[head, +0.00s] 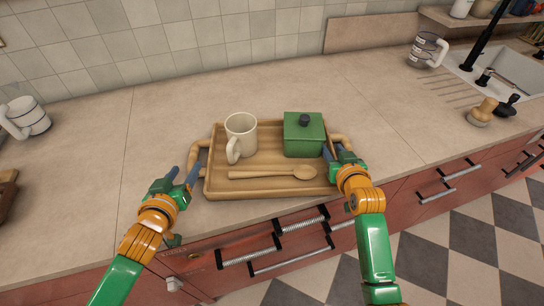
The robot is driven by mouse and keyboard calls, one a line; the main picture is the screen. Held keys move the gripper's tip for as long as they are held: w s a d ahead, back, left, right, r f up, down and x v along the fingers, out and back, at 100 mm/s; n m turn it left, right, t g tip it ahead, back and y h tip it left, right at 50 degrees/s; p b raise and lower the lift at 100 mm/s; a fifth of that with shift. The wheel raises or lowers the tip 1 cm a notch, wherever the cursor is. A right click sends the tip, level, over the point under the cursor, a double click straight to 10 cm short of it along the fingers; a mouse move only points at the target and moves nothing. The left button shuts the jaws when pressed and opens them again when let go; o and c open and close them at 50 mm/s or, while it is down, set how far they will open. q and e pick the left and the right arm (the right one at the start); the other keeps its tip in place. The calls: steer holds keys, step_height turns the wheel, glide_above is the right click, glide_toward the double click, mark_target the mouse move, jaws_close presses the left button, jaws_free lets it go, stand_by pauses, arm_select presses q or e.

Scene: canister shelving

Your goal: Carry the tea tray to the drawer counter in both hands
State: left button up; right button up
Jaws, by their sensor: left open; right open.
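The wooden tea tray (222,187) lies on the counter near its front edge. On it are a cream mug (241,135), a green lidded box (304,136) with a dark knob, and a wooden spoon (275,174). The tray has a handle at each side. My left gripper (184,178) is open beside the left handle (198,157). My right gripper (334,155) is open at the right handle (341,139), partly covering the tray's right side. I cannot tell whether either gripper touches its handle.
The counter (110,110) has free room left of and behind the tray. At right are another mug (426,50), a sink (505,65) and a wooden-handled stamp-like item (483,112). Red drawers (410,190) with handles are below the front edge.

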arm_select(q)
steer(key=shift+s+a+r, duration=0.25)
steer(key=shift+s+r, duration=0.6)
steer(key=shift+s, duration=0.3)
arm_select(e)
steer(key=shift+s+a+r, duration=0.15)
steer(key=shift+s+r, duration=0.2)
steer(key=shift+s, duration=0.15)
arm_select(q)
steer(key=shift+w+r, duration=0.1)
arm_select(e)
steer(key=shift+s+r, duration=0.1)
steer(key=shift+s, duration=0.15)
arm_select(q)
steer(key=shift+w+r, duration=0.1)
steer(key=shift+w, duration=0.15)
steer(key=shift+d, duration=0.1)
arm_select(e)
steer(key=v, duration=1.1)
arm_select(q)
steer(key=shift+w, duration=0.1)
arm_select(e)
steer(key=shift+s, duration=0.1)
steer(key=shift+s, duration=0.1)
